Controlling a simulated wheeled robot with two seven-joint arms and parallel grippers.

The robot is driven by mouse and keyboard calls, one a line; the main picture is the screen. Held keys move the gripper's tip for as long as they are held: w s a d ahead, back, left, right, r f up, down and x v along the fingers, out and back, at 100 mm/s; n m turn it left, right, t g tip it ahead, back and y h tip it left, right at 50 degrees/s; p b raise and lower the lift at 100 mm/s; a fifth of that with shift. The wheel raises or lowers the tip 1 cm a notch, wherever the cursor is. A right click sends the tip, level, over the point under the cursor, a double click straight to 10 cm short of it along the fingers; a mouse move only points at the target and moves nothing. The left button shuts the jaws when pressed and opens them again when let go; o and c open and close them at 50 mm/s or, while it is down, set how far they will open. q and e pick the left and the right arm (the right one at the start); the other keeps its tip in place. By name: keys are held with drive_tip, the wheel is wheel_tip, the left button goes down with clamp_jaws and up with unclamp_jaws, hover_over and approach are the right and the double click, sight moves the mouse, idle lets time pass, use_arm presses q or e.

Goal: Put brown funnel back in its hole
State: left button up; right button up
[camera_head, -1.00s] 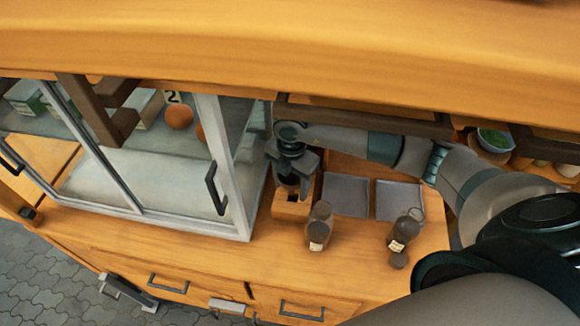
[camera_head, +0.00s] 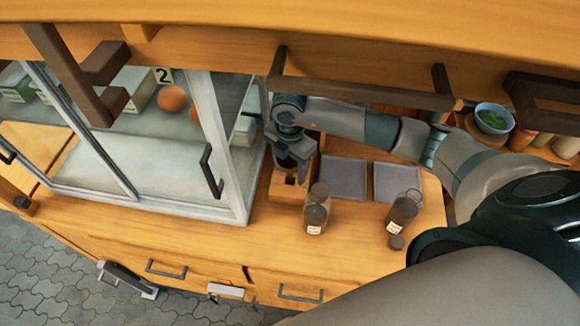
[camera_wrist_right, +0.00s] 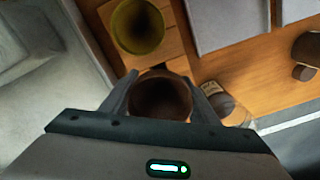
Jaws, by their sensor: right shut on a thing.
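My right gripper (camera_head: 292,166) is low over the front of the wooden stand (camera_head: 285,192) on the counter. In the right wrist view its two fingers close on both sides of the brown funnel (camera_wrist_right: 160,97), whose round mouth faces the camera. The same wooden stand (camera_wrist_right: 172,48) shows beneath it. An olive-yellow funnel (camera_wrist_right: 138,26) sits in the stand beside the brown one. A dark square opening (camera_head: 290,180) shows in the stand just below the fingers. I cannot tell whether the brown funnel's tip is inside a hole. My left gripper is not in view.
A glass-fronted cabinet (camera_head: 228,150) stands close on the left of the stand. Two grey trays (camera_head: 343,178) lie to the right. A wooden shelf overhangs the back.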

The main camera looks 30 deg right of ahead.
sight(290, 177)
drive_tip(key=shift+f+b, duration=0.55)
drive_tip(key=shift+f, duration=0.5)
drive_tip(key=shift+f+b, duration=0.45)
drive_tip(key=shift+f, duration=0.05)
idle(0.9)
drive_tip(key=shift+s+f, duration=0.1)
